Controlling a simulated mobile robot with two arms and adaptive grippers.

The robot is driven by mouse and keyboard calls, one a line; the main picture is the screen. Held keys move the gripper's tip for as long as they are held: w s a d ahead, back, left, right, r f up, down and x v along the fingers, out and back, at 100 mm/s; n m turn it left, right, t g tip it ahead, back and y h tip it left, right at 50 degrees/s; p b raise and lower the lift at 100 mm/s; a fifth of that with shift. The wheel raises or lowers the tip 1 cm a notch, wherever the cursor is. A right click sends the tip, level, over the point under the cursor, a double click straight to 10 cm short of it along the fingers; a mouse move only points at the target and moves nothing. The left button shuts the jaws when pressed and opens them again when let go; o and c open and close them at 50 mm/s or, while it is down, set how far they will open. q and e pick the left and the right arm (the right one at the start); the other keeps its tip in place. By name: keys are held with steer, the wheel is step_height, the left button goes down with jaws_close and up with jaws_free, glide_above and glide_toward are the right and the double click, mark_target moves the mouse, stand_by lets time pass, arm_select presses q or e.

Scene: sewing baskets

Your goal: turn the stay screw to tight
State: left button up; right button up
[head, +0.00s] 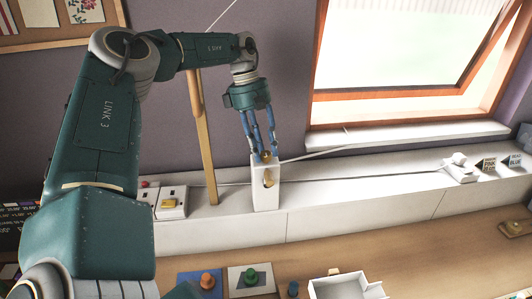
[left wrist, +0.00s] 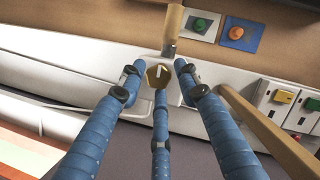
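The stay screw (head: 266,155) is a small brass knob on top of a white block (head: 266,195) on the ledge below the window. In the left wrist view the screw (left wrist: 158,76) is faceted, with a pale line on its top. My left gripper (head: 263,152) points down over it. In the left wrist view its blue fingers (left wrist: 158,84) stand around the screw, with gaps visible at the left and right fingertips. My right gripper is not in view.
A wooden stick (head: 202,135) stands left of the block, near switches (head: 172,202). A thin pale rod (head: 315,153) runs from the block toward the open window (head: 400,98). Small signs (head: 486,166) stand at the right. Coloured knobs (head: 207,281) and a white box (head: 345,288) are on the table.

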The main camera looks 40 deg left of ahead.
arm_select(q)
steer(key=shift+r, duration=0.1)
steer(key=shift+r, duration=0.35)
steer(key=shift+r+p, duration=1.9)
steer(key=shift+r, duration=0.85)
steer(key=shift+w, duration=0.1)
steer(key=shift+f, duration=0.15)
